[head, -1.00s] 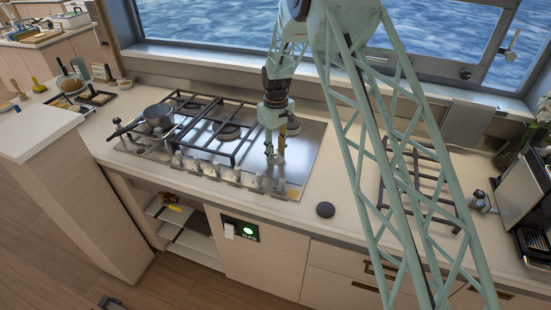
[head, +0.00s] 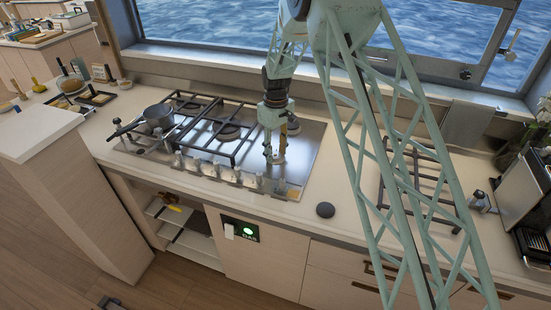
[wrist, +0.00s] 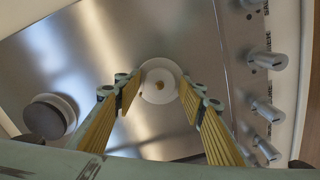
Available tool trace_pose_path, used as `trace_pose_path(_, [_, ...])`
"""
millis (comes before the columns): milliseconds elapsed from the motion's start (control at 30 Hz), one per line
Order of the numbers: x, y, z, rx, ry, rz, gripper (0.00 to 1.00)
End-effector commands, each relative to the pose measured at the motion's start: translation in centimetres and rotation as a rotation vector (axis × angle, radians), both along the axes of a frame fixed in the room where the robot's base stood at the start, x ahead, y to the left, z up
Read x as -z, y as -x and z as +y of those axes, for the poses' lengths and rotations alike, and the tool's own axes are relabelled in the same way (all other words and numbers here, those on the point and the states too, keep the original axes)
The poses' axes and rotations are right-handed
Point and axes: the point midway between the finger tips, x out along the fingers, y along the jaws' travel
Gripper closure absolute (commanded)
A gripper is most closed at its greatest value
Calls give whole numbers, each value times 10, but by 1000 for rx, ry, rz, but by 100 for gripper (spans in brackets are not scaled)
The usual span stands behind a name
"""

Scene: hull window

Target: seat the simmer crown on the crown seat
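My gripper (head: 275,153) points down over the right part of the steel hob.
A dark-capped burner (wrist: 45,117) is left of the fingers in the wrist view. Knobs (wrist: 266,60) line the hob's front edge. A dark round puck (head: 325,210) lies on the counter. A saucepan (head: 158,115) and black grates (head: 200,125) occupy the hob's left part.

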Motion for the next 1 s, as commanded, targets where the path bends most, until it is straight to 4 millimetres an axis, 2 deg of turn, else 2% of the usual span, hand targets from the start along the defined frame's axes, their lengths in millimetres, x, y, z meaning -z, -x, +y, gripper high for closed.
trace_pose_path(1000, [-19,0,0,0,0,0,63])
